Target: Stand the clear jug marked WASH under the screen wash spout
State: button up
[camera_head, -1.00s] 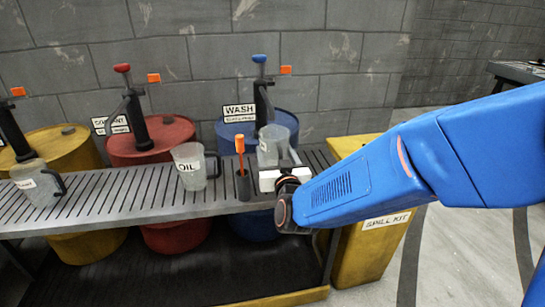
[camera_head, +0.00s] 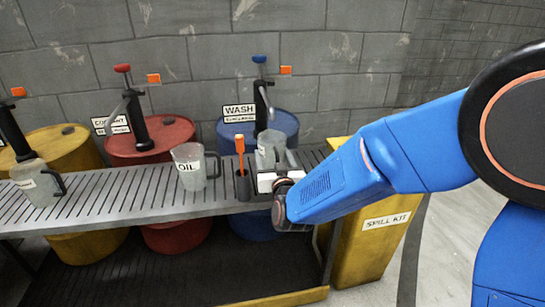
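A clear jug (camera_head: 267,148) is upright at the back of the slatted bench, in front of the blue drum. No marking on it can be read; its lower front is hidden by my gripper. My gripper (camera_head: 278,170) reaches it from the front right and appears shut on it, though the fingertips are mostly hidden. The screen wash pump (camera_head: 262,88), with a blue knob and a WASH sign (camera_head: 239,113), stands on the blue drum (camera_head: 228,130). Its spout (camera_head: 268,103) comes down just above the jug in the picture; the depth between them is unclear.
An orange-handled tool stands in a dark holder (camera_head: 243,185) just left of my gripper. The OIL jug (camera_head: 188,170) and another labelled jug (camera_head: 38,185) stand farther left on the slatted bench (camera_head: 120,200). The yellow SPILL KIT bin (camera_head: 365,250) is below right.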

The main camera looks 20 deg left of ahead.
jog(key=o, duration=1.2)
jog(key=v, duration=1.2)
jog(key=shift+s, duration=0.1)
